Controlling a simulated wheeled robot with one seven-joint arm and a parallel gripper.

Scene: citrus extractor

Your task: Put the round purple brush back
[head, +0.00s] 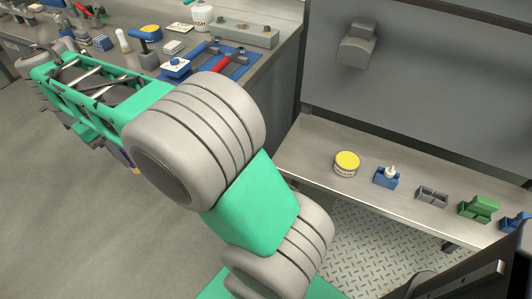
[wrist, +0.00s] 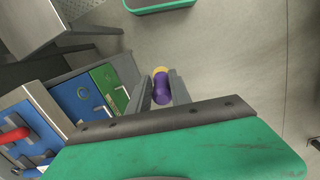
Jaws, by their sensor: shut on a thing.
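The round purple brush (wrist: 164,92), with a yellow end, is between the two fingers of my gripper (wrist: 161,86) in the wrist view. My gripper is shut on it and holds it out over the grey floor, apart from the bench. In the head view only a small purple and yellow part of the brush (head: 134,167) shows below my arm. My arm hides most of the gripper there. I cannot tell which place on the bench or shelf belongs to the brush.
A workbench at the back left carries a blue mat (head: 238,66) with red-handled tools, and several small items. A low metal shelf at right holds a yellow-lidded tub (head: 346,164), a blue holder (head: 386,178), a grey block (head: 432,196) and a green holder (head: 478,209). Blue and green drawer fronts (wrist: 108,85) stand left of my gripper.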

